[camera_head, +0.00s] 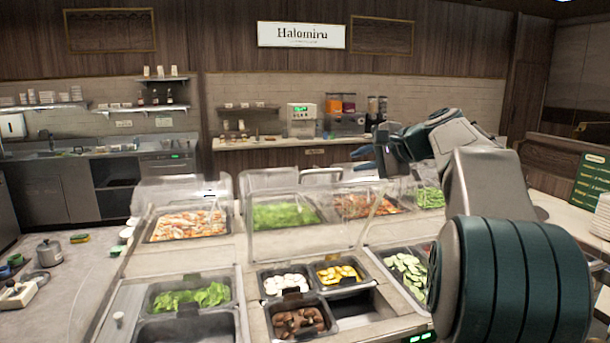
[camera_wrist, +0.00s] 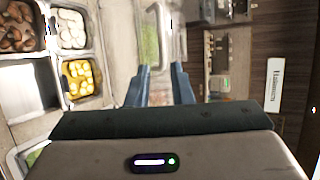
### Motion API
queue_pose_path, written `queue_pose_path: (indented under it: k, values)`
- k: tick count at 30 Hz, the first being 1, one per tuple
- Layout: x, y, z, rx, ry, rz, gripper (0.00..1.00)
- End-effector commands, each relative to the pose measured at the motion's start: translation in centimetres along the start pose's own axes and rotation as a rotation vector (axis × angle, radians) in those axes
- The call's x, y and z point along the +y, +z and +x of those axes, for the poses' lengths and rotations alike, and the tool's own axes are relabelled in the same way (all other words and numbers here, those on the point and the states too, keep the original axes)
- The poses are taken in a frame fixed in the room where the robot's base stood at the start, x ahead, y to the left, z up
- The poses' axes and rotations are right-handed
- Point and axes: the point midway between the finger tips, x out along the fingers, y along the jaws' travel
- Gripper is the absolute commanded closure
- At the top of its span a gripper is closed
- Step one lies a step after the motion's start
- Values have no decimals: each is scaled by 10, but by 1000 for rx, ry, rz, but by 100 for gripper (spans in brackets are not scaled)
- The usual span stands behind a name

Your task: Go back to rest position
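My gripper (camera_head: 372,159) is raised in the air above the back row of food wells, right of the middle in the head view. Its blue fingers point left there. In the wrist view the two blue fingers (camera_wrist: 160,84) stand apart with nothing between them, so the gripper is open and empty. My arm is bent and fills the right side of the head view. Nothing touches the fingers.
Below are wells of green leaves (camera_head: 190,297), mushrooms (camera_head: 300,320), white slices (camera_head: 286,284), yellow pieces (camera_head: 338,273) and cucumber slices (camera_head: 408,270). Clear sneeze guards (camera_head: 300,220) stand over the counter. A metal pot (camera_head: 49,253) stands on the left counter.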

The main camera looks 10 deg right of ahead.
Motion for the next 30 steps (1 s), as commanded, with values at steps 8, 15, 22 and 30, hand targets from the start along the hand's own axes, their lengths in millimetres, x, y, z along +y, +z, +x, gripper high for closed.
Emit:
queue_pose_path:
  k: [8,15,22,30]
  values:
    - [49,48,7,-5,140,-135,80]
    - [152,121,-2,-39,394,-434,80]
    - [261,172,-29,-111,615,-771,80]
    - [374,199,-68,-221,813,-1157,80]
